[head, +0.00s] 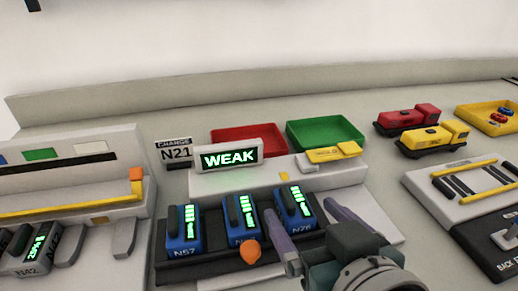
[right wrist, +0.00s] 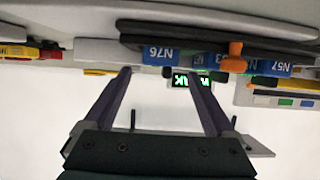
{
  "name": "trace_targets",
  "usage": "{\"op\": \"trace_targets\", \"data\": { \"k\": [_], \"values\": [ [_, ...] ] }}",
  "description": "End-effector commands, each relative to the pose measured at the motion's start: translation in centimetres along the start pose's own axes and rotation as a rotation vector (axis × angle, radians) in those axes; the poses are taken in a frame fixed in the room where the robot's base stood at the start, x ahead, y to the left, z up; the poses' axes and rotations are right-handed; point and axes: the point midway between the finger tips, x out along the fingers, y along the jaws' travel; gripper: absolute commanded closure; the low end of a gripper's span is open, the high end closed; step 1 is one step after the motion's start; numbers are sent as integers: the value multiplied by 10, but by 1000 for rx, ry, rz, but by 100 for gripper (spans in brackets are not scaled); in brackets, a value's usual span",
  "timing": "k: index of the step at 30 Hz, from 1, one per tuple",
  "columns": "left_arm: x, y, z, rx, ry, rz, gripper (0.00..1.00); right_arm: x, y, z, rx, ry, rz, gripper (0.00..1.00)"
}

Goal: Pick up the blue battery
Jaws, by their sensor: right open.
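Three blue batteries with green-lit displays stand in a row in a dark tray (head: 205,267): N57 (head: 183,240) on the left, a middle one (head: 240,222) with its label partly hidden, and N76 (head: 295,212) on the right. My right gripper (head: 300,209) is open, its two purple fingers spread at the near side of N76, with nothing seen held. In the right wrist view, which is upside down, N76 (right wrist: 161,54) and N57 (right wrist: 272,66) show beyond the open fingers (right wrist: 161,78). My left gripper is not in view.
An orange knob (head: 250,252) stands at the tray front. Behind are a WEAK display (head: 230,158), a CHARGE N21 sign (head: 174,152), and red (head: 250,137) and green (head: 325,132) trays. A grey rack (head: 70,180) is left; a grey panel (head: 470,190) is right.

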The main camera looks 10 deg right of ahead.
Motion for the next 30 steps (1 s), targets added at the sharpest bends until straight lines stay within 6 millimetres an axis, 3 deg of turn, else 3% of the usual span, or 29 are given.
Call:
{"op": "trace_targets", "data": {
  "k": [7,17,30],
  "values": [
    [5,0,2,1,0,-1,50,36,2,0,-2,2,0,10],
    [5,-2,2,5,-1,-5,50,43,2,1,-1,-1,0,10],
    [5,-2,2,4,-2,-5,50,42,2,1,-1,-1,0,60]
  ]
}}
